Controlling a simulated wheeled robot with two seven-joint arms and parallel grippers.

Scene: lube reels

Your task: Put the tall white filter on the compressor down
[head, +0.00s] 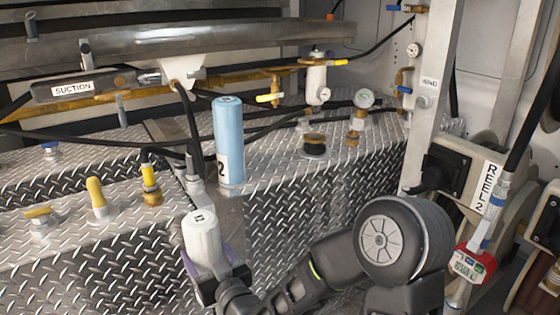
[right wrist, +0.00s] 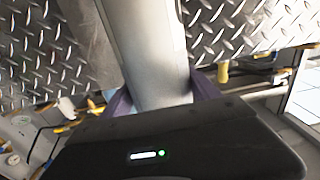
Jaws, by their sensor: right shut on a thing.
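A white cylinder (head: 200,236), the tall white filter, stands roughly upright in the jaws of my right gripper (head: 212,264) in the head view. A small dark mark shows on its top. The purple fingers are on either side of it, and its lower part is hidden behind the gripper. In the right wrist view the filter (right wrist: 150,55) runs up between the purple fingers of my right gripper (right wrist: 163,92). It is in front of the diamond-plate boxes in the head view. I cannot tell which thing is the compressor. My left gripper is not in view.
A blue cylinder (head: 229,140) stands on the diamond-plate top (head: 275,190), behind and right of the held filter. Yellow-handled valves (head: 97,197), hoses and gauges (head: 364,98) crowd the plates. A reel (head: 478,200) and a metal post (head: 428,100) are at right.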

